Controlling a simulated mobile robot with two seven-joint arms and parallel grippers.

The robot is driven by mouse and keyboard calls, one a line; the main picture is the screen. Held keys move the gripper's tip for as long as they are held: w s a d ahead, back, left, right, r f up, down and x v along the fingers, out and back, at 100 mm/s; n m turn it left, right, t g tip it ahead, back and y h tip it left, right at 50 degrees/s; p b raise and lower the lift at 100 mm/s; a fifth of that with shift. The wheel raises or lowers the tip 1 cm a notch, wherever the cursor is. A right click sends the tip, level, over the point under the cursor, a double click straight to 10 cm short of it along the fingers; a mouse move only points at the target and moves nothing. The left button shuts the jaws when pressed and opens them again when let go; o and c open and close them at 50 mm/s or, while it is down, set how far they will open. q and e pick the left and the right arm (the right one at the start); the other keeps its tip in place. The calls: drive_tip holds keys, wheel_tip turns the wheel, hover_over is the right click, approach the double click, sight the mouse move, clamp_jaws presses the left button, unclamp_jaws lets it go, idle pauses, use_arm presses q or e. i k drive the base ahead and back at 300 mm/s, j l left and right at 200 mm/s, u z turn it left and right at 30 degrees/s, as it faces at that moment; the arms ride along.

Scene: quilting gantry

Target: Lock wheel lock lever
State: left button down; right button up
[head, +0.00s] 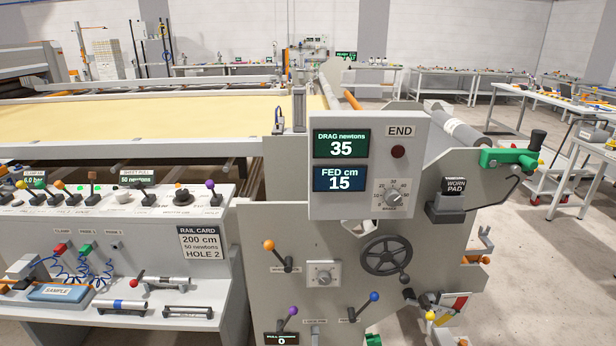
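A grey handwheel (386,256) with a small crank knob sits on the front of the grey machine end panel. Several levers are around it. A lever with a blue knob (374,297) is below the wheel, tilted up to the right. A lever with an orange knob (268,246) is to the left, its knob up and to the left. A lever with a purple knob (293,311) is lower left. The labels near them are too small to read, so I cannot tell which one is the wheel lock lever. Neither of my grippers is in view.
A display box (408,160) reads drag 35 newtons and fed 15 cm. A control bench (120,222) with several knobs and tools stands at left.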

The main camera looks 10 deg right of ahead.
sight(268, 245)
drive_tip(key=i+j, duration=0.15)
drive_tip(key=j, duration=0.2)
drive_tip(key=i+j, duration=0.2)
drive_tip(key=j, duration=0.2)
drive_tip(key=i+j, duration=0.15)
drive_tip(key=j, duration=0.2)
drive_tip(key=i+j, duration=0.2)
drive_tip(key=j, duration=0.15)
drive_tip(key=i+j, duration=0.15)
drive_tip(key=j, duration=0.25)
